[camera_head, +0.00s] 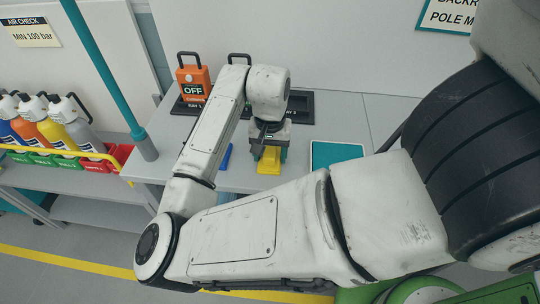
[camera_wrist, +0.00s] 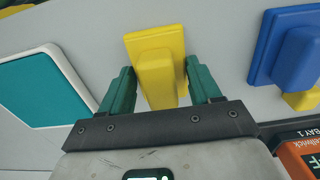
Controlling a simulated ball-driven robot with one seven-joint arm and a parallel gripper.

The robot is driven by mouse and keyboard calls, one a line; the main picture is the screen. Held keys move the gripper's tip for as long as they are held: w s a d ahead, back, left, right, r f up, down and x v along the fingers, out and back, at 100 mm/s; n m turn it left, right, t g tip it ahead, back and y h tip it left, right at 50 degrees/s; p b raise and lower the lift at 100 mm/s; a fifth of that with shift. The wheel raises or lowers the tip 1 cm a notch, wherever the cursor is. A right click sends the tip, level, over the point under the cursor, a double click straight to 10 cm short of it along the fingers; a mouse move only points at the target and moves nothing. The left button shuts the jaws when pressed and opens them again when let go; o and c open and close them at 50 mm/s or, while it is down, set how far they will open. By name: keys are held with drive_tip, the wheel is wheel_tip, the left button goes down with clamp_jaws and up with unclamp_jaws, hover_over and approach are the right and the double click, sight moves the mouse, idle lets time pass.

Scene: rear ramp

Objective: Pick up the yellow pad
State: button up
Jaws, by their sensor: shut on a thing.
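The yellow pad (camera_wrist: 157,42) has a flat plate and a raised block on it. In the wrist view its block sits between the two green fingers of my gripper (camera_wrist: 158,88), which are shut on it. In the head view the yellow pad (camera_head: 269,160) shows just below my gripper (camera_head: 270,144), over the grey bench. The arm hides part of the bench there. I cannot tell whether the pad touches the bench.
A blue pad (camera_wrist: 288,50) lies beside the yellow one, with a smaller yellow piece near it. A teal square panel (camera_head: 336,153) is on the bench to the right. An orange OFF unit (camera_head: 193,84) stands in a black tray at the back. A teal pole (camera_head: 110,80) rises at the left.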

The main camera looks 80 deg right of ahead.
drive_tip(key=shift+r, duration=0.6)
drive_tip(key=s+a+r+p, duration=0.1)
drive_tip(key=s+a+r, duration=0.7)
drive_tip(key=a+r, duration=0.3)
drive_tip(key=shift+s+r, duration=0.3)
drive_tip(key=shift+r, duration=0.1)
